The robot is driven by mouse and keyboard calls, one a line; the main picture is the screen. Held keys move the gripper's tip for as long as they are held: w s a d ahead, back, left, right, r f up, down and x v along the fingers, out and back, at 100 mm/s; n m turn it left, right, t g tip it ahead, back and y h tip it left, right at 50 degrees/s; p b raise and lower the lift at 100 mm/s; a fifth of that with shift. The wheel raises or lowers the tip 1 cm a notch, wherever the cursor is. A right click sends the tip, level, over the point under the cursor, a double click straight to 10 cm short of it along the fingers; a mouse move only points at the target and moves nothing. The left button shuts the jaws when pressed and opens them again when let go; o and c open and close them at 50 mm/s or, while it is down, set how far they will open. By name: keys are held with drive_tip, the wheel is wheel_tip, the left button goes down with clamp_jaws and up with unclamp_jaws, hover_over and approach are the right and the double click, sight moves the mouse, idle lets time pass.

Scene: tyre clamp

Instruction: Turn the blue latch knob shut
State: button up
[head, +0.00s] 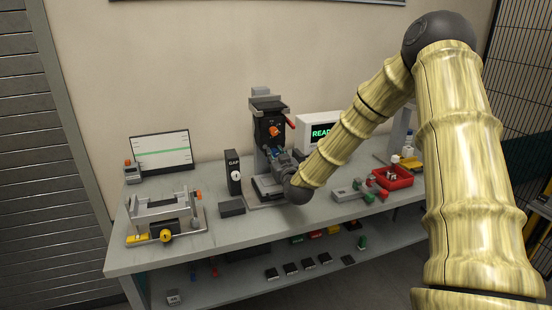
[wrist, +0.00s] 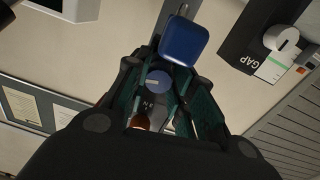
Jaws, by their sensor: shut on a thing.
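The blue latch knob (wrist: 156,82) is round with a pale pointer mark. In the wrist view it shows between the two fingers of my gripper (wrist: 163,88), which are shut on it. Their exact contact is partly hidden. In the head view my gripper (head: 282,160) is at the front of the dark upright clamp device (head: 268,128), and the knob is too small to make out clearly there. An orange knob (head: 273,131) sits higher on the device; an orange-brown piece also shows low between the fingers in the wrist view (wrist: 141,122).
A blue square block with a metal loop (wrist: 184,40) is close beside the fingertips. The black GAP box (head: 233,172) stands left of the device. A lit screen (head: 321,130) stands behind right, a red bin (head: 393,178) farther right, and a grey fixture (head: 165,215) left.

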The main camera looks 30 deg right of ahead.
drive_tip(key=shift+m+b, duration=1.1)
drive_tip(key=shift+m, duration=0.8)
drive_tip(key=o, duration=1)
drive_tip(key=shift+o, duration=0.2)
drive_tip(key=shift+s, duration=0.1)
drive_tip(key=v, duration=1.2)
drive_tip(key=shift+r, duration=0.2)
